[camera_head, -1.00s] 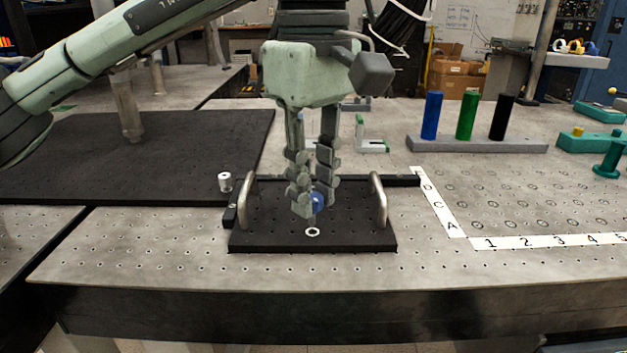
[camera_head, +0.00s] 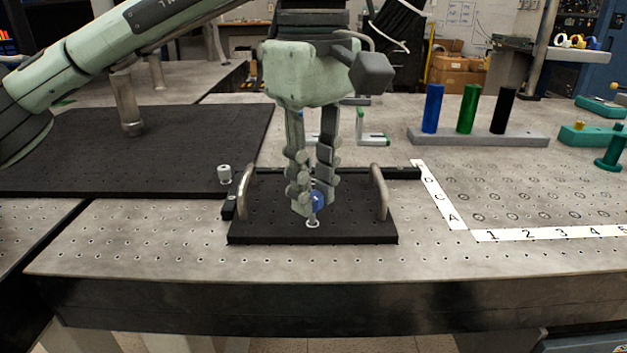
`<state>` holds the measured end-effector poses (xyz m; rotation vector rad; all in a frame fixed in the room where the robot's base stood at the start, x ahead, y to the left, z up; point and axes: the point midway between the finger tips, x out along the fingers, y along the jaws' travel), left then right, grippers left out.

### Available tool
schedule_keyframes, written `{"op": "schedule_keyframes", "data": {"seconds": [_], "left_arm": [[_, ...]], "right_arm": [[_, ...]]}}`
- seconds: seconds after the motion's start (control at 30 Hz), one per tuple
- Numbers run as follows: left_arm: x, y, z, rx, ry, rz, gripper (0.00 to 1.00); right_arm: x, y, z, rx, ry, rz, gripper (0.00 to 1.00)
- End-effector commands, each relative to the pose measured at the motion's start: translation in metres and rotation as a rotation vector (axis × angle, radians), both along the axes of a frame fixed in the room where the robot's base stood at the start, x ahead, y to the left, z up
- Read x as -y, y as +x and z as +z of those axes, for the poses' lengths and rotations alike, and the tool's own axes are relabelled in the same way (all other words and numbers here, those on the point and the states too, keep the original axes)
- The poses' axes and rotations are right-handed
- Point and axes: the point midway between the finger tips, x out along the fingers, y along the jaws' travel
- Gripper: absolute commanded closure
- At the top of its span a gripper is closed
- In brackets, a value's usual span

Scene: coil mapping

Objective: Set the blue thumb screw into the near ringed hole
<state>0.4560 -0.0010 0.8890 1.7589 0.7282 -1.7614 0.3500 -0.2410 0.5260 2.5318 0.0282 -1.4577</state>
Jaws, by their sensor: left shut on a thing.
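The blue thumb screw (camera_head: 318,201) is between the fingertips of my left gripper (camera_head: 309,205), which is shut on it. The fingers partly hide it. A thin shank seems to point down from its blue head. The near ringed hole (camera_head: 313,224) shows as a white ring on the black plate (camera_head: 350,231). The screw is right above or at the ring, and the lower end overlaps the ring in the picture. I cannot tell whether the tip is in the hole. My right gripper is not in view.
Metal handles stand at the left (camera_head: 244,190) and right (camera_head: 380,191) of the plate. A white-topped knob (camera_head: 224,174) is left of it. A rack (camera_head: 480,138) with blue, green and black cylinders stands back right. The perforated table (camera_head: 140,245) is clear in front.

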Motion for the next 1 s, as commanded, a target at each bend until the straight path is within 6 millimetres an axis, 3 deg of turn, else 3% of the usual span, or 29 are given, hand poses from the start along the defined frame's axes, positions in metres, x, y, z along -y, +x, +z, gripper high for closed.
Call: {"op": "schedule_keyframes", "data": {"seconds": [1.0], "left_arm": [[0.000, 0.000, -0.016, 0.000, 0.000, 0.000, 1.00]], "right_arm": [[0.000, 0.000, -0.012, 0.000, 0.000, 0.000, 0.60]]}}
